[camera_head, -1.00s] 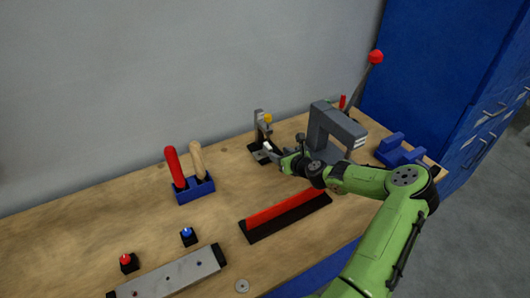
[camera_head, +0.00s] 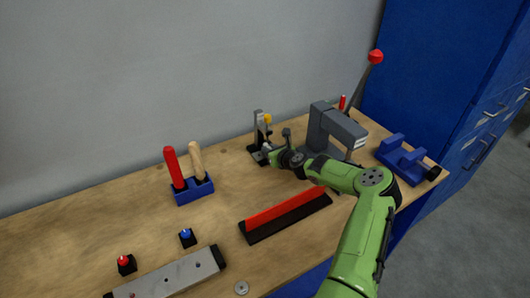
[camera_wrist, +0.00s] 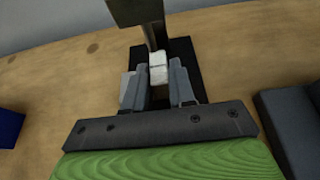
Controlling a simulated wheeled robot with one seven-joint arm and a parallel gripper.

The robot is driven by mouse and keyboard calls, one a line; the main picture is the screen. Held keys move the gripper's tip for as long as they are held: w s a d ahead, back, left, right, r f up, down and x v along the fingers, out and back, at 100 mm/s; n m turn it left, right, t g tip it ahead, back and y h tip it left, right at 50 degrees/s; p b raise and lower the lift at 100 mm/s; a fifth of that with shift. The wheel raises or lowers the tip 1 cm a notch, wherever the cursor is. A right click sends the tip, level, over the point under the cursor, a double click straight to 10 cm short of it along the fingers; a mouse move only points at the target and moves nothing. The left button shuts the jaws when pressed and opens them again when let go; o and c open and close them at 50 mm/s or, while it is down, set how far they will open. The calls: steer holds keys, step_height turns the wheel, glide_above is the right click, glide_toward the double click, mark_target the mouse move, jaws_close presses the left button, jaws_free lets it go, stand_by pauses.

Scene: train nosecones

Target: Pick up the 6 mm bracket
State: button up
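A small white block (camera_wrist: 158,72), which may be the 6 mm bracket, sits at a clamp fixture with a black base (camera_wrist: 185,50) and a grey upright. In the wrist view my gripper (camera_wrist: 159,72) has its two grey fingers apart, one on each side of the white block. The gap beside the block is very narrow, and I cannot tell whether either finger touches it. In the head view my gripper (camera_head: 269,154) is low at the fixture (camera_head: 260,128), which has a yellow knob; the fingers and the block are mostly hidden there.
A grey press (camera_head: 335,125) with a red-knobbed lever stands close right of my gripper. A red-and-black bar (camera_head: 285,213) lies in front. A blue tool holder (camera_head: 193,190) stands to the left, and a blue vise (camera_head: 402,158) at the far right. Bare wood lies between.

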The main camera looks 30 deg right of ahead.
jaws_close()
steer(key=shift+r, duration=0.1)
